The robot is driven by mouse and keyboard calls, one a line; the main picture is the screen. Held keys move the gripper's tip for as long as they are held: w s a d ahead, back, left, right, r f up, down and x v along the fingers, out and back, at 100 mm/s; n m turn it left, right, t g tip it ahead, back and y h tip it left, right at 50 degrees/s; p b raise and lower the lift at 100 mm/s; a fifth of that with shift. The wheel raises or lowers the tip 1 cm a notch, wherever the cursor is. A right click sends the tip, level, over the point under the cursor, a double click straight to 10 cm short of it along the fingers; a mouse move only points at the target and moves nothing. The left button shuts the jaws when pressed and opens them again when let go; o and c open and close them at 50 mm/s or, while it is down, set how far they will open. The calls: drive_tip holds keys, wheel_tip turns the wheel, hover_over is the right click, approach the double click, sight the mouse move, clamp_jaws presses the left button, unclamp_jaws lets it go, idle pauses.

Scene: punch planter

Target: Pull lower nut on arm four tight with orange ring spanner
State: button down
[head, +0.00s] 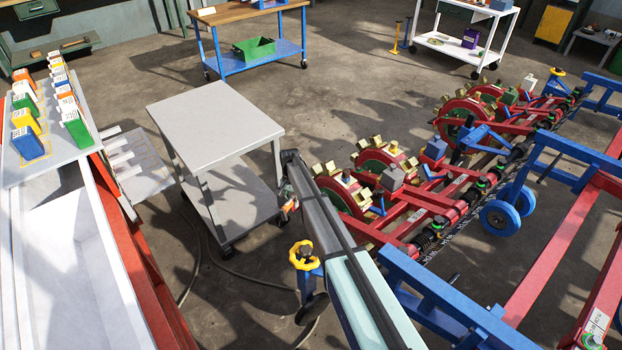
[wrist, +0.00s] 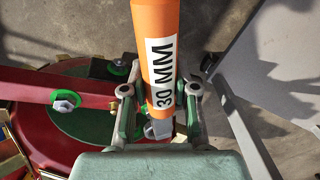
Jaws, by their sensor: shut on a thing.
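The orange spanner (wrist: 155,40), marked 30 MM, runs from the top edge of the wrist view down into my gripper (wrist: 158,98). The fingers are shut on its handle, one at each side of the label. Its upper end is out of frame; a grey metal piece shows below the handle. Left of the gripper, a bolt head or nut (wrist: 66,103) with a green ring sits on a red arm (wrist: 30,88), apart from the spanner. I cannot tell which arm this is. In the head view my arm hides most of the gripper.
The red planter (head: 425,200) with toothed wheels stands right of my arm. A grey trolley (head: 215,115) stands close on its left. A yellow handwheel (head: 303,255) is close to my arm. Several coloured boxes (head: 76,130) line the left bench. Open floor lies behind.

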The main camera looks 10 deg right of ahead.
drive_tip(key=shift+w+a+r+p, duration=0.1)
drive_tip(key=shift+w+r+p, duration=0.15)
drive_tip(key=shift+r, duration=0.4)
drive_tip(key=shift+w+a+r+p, duration=0.2)
drive_tip(key=shift+r+p, duration=0.1)
drive_tip(key=shift+r, duration=0.4)
drive_tip(key=shift+w+a+r+p, duration=0.1)
drive_tip(key=shift+w+r+p, duration=0.15)
drive_tip(key=shift+r, duration=0.4)
drive_tip(key=shift+s+d, duration=0.1)
drive_tip(key=shift+s+d+r+p, duration=0.1)
drive_tip(key=shift+d+p, duration=0.1)
drive_tip(key=shift+p, duration=0.1)
